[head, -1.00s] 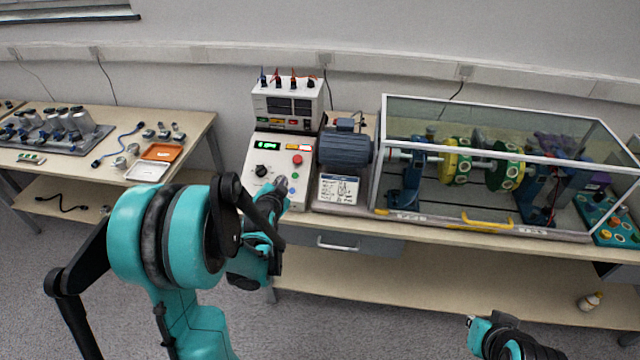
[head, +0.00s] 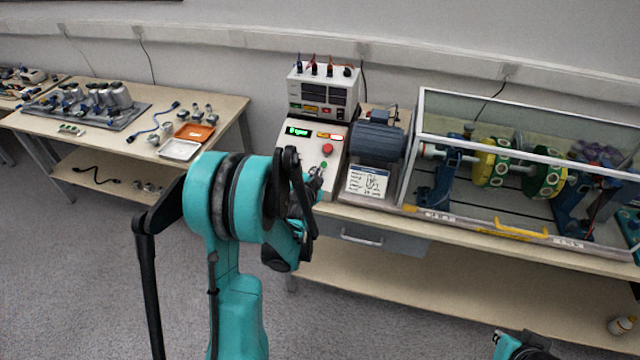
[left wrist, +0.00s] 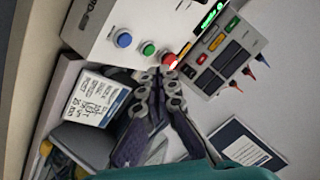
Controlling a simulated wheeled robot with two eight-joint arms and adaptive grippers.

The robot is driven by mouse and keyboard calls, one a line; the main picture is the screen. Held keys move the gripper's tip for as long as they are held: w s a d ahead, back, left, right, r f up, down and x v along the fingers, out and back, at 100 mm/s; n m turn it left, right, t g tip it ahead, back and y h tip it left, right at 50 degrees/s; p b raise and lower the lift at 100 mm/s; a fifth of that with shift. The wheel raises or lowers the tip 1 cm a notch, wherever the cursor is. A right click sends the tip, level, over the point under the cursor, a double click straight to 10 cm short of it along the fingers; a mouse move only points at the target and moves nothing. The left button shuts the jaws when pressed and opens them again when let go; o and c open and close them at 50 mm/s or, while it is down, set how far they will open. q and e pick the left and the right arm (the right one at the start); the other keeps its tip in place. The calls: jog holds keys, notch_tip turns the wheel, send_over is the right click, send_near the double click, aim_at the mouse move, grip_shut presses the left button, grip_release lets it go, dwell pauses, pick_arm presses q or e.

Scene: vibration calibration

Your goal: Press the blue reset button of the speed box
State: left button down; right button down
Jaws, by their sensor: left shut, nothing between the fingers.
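The speed box (head: 318,130) is white with a lit green display, standing on the bench. Its blue reset button (left wrist: 124,39) shows in the left wrist view, beside a green button (left wrist: 148,49) and a red button (left wrist: 169,60). In the head view the red button (head: 327,149) shows, while my left gripper hides the blue one. My left gripper (head: 317,173) is at the front of the box's sloped panel. In the left wrist view its closed, empty fingertips (left wrist: 160,76) appear close to the red button and apart from the blue one; contact cannot be told.
A grey motor (head: 377,138) and a label card (head: 367,182) are right of the box. A glass-walled rig (head: 425,150) fills the bench further right. A side table (head: 228,112) with trays stands left. Part of my right arm shows at the bottom edge.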

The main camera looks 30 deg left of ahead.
pick_arm(q)
jog(key=shift+w+a+f+b, duration=0.1)
jog(key=shift+w+f+b, duration=0.3)
jog(key=shift+f, duration=0.3)
jog(key=shift+w+a+f+b, duration=0.1)
jog(key=shift+w+f+b, duration=0.15)
jog(key=shift+f+b, duration=0.4)
jog(key=shift+w+a+f+b, duration=0.1)
jog(key=shift+w+f+b, duration=0.25)
jog(key=shift+f, duration=0.4)
jog(key=shift+w+f+b, duration=0.15)
jog(key=shift+f+b, duration=0.2)
jog(key=shift+b, duration=0.1)
jog(key=shift+w+f+b, duration=0.15)
jog(key=shift+f+b, duration=0.25)
jog(key=shift+b, duration=0.05)
jog(key=shift+r, duration=0.2)
dwell(0.5)
jog(key=shift+s+r+p, duration=0.35)
jog(key=shift+r+p, duration=0.15)
jog(key=shift+r, duration=0.1)
